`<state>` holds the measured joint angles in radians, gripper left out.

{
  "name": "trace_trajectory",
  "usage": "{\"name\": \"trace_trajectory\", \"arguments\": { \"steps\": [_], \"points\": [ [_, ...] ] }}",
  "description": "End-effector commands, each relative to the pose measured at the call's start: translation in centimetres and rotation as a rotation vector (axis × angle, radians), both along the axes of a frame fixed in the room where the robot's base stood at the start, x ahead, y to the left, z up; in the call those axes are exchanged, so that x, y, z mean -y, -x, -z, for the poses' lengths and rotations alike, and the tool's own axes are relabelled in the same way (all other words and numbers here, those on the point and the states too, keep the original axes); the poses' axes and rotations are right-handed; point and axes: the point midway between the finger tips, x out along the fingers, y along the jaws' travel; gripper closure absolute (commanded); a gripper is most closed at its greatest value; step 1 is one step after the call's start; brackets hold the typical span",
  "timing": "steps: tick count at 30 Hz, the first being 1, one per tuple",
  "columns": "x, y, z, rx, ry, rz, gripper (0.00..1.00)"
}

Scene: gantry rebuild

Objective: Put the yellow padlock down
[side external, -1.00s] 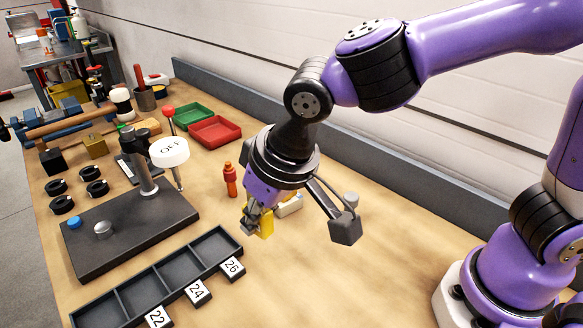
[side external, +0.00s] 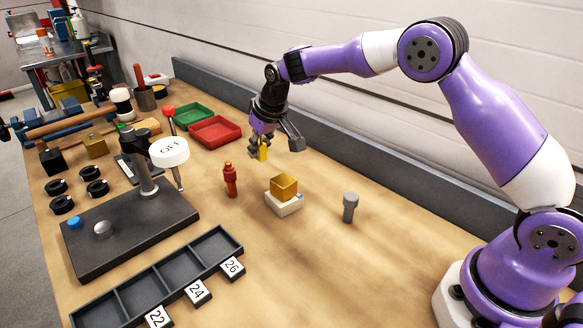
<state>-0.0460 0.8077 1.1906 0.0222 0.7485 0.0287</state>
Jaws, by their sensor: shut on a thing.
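The yellow padlock (side external: 263,153) is between the fingers of my gripper (side external: 262,144), at the middle of the side external view. My gripper points down and is shut on it. The fingers hide the padlock's upper part. It appears to be above the wooden bench, just right of the red tray; I cannot tell how high it is.
A gold block (side external: 284,186) sits on a small white box (side external: 284,205). An orange-red bottle (side external: 230,180) and a grey bolt (side external: 349,206) stand nearby. Red (side external: 215,144) and green (side external: 193,117) trays lie behind left. A divided dark tray (side external: 203,247) is in front. Bench at right is clear.

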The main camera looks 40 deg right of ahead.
Motion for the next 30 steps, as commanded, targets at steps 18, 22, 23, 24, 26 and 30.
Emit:
{"name": "trace_trajectory", "arguments": {
  "steps": [18,22,23,24,26,30],
  "points": [
    [1.4,-0.9,5.0,0.0,-0.001,-0.001,1.0],
    [1.4,-0.9,5.0,0.0,-0.001,-0.001,1.0],
    [1.4,-0.9,5.1,0.0,-0.001,-0.001,1.0],
    [1.4,-0.8,5.2,0.0,-0.001,-0.001,1.0],
    [1.4,-0.9,5.3,0.0,-0.001,-0.001,0.64],
    [1.4,-0.9,5.3,0.0,-0.001,-0.001,0.45]
  ]
}}
